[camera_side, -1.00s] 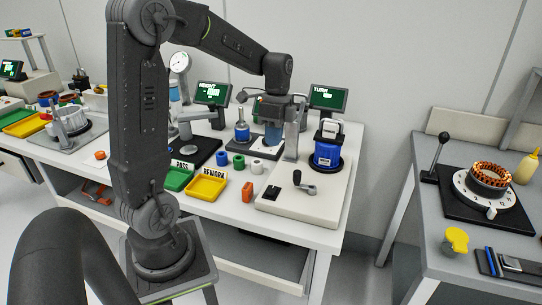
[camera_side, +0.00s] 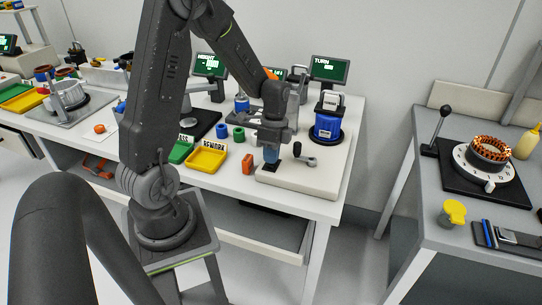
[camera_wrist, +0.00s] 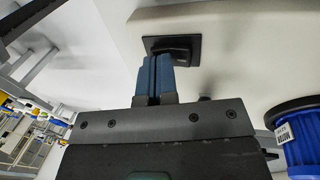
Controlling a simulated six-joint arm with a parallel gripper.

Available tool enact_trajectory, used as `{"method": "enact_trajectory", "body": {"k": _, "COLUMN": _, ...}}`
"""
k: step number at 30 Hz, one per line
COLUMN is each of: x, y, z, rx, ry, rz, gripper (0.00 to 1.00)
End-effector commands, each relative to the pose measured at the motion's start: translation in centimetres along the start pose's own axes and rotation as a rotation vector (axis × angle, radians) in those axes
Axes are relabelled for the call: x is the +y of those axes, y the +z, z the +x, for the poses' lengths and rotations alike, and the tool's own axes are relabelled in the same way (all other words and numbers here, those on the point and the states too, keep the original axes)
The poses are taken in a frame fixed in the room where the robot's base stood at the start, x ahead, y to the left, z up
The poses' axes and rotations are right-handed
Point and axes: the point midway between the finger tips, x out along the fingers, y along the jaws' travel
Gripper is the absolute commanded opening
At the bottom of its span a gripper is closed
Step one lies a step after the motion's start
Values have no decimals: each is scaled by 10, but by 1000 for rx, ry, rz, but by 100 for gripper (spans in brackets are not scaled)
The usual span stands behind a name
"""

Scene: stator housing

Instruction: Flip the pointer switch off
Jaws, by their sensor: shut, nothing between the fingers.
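The pointer switch (camera_wrist: 175,47) is a black knob on a dark square plate, set in the top of the white base block (camera_side: 318,180). In the wrist view it is at the top centre, just beyond my fingertips. In the side view my gripper (camera_side: 271,160) is low over the front left of the block and mostly hides the switch. My gripper also shows in the wrist view (camera_wrist: 155,62), its two blue fingers pressed together with nothing between them. The tips are at or very close to the knob; I cannot tell whether they touch. The knob's exact angle is unclear.
A crank with a black knob (camera_side: 299,151) stands just right of my gripper on the block. A blue motor housing (camera_side: 327,127) is behind it. An orange block (camera_side: 247,164) and a yellow tray (camera_side: 206,159) lie to the left. The block's front right top is clear.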

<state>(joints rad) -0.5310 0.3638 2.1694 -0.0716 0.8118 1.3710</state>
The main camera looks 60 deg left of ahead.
Motion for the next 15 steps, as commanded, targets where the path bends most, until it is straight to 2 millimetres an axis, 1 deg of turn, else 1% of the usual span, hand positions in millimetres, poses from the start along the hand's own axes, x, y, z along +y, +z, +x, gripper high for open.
{"method": "enact_trajectory", "body": {"k": 3, "x": 0, "y": 0, "z": 5, "rx": 0, "ry": 2, "rz": 0, "gripper": 0}}
{"method": "enact_trajectory", "body": {"k": 12, "x": 0, "y": 0, "z": 5, "rx": 0, "ry": 1, "rz": 0, "gripper": 0}}
{"method": "enact_trajectory", "body": {"k": 15, "x": 2, "y": 0, "z": 12, "rx": -1, "ry": 3, "rz": 0, "gripper": 0}}
